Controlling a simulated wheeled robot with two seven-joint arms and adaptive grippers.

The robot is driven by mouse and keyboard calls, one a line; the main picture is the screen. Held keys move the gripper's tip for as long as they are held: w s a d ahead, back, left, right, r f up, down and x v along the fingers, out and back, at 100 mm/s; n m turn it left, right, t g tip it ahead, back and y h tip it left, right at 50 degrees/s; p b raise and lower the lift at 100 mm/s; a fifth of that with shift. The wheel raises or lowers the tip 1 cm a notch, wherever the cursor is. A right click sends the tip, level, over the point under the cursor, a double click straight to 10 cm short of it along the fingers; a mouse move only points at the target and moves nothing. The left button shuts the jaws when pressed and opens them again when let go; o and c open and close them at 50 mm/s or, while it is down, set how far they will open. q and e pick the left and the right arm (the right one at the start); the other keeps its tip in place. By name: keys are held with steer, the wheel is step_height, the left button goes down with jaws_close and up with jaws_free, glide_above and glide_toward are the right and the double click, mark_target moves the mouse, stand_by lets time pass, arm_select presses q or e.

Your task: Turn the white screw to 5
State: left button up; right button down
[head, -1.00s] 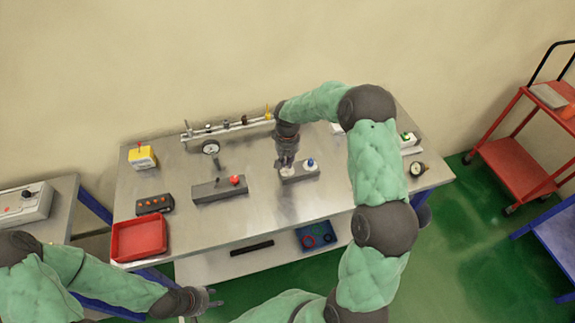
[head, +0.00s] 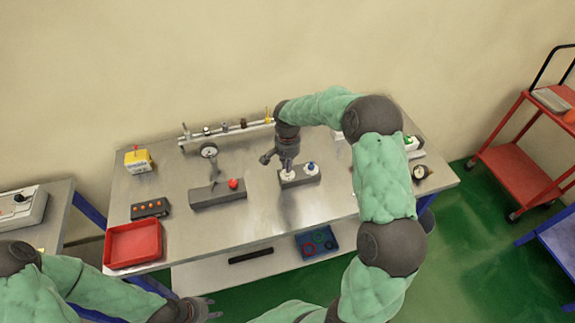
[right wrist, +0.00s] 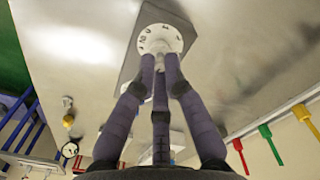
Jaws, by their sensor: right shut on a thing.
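The white screw is a round white dial (right wrist: 160,40) with dark numbers around its rim, on a grey block (head: 303,180) in the middle of the table. My right gripper (head: 287,168) points down onto the dial from above. In the right wrist view its fingers (right wrist: 160,62) are closed together on the middle of the dial and hide its centre and near side. I cannot tell which number the screw points to. A blue knob (head: 311,167) sits beside it on the same block. My left gripper (head: 214,308) is open and empty, low in front of the table.
A grey block with a red knob (head: 233,184) stands to the left. A red tray (head: 108,246), an orange-button box (head: 150,208) and a yellow box (head: 138,161) lie further left. A rail (head: 230,131) with several fittings runs along the back.

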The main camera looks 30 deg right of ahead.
steer(key=shift+r, duration=0.1)
steer(key=c, duration=1.3)
jaws_free()
step_height(320, 180, up, 12)
steer(key=shift+f, duration=0.1)
